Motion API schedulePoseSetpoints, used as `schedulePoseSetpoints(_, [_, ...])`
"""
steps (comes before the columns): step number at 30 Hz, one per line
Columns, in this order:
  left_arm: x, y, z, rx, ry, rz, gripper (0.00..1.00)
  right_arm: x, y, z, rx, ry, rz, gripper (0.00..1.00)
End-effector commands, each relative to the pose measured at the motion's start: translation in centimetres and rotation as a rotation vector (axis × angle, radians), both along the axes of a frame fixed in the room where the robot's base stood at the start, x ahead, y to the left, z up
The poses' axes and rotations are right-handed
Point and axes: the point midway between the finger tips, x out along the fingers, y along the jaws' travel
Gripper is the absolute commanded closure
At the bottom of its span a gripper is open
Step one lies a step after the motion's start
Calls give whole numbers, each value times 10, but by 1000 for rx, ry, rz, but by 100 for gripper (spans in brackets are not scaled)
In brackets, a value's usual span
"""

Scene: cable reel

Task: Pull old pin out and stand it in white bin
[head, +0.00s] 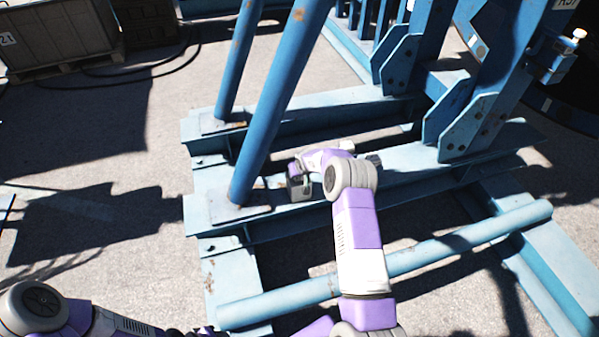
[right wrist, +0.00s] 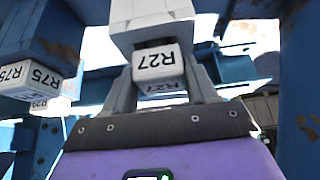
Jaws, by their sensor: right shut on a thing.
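My right gripper (right wrist: 160,72) is shut on a white-faced block marked R27 (right wrist: 155,60), which sits between its two grey fingers in the right wrist view. I cannot tell whether this block is part of the old pin. In the head view my right gripper (head: 300,187) is low over the blue frame's beam, just right of the foot of a slanted blue post; what it holds is hidden there. My left arm comes in at the bottom left, and its gripper (head: 197,332) is partly cut off by the lower edge. I see no white bin.
The blue steel frame (head: 420,178) fills the middle and right, with slanted posts (head: 275,105) and a round crossbar (head: 410,258). Blocks marked R75 (right wrist: 38,75) are beside my gripper. A crate (head: 60,38) stands back left. Concrete at left is clear.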

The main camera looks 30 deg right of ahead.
Motion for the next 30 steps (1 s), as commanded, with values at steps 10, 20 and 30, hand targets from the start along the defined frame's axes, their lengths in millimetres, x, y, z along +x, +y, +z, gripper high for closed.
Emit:
schedulePoseSetpoints(10, [0, 0, 0, 0, 0, 0, 57, 1, -1, -7, -1, -4, 0, 93])
schedulePoseSetpoints(20, [0, 0, 0, 0, 0, 0, 57, 0, 0, -8, -2, -2, 0, 93])
schedulePoseSetpoints(30, [0, 0, 0, 0, 0, 0, 57, -1, 0, -8, -1, -1, 0, 15])
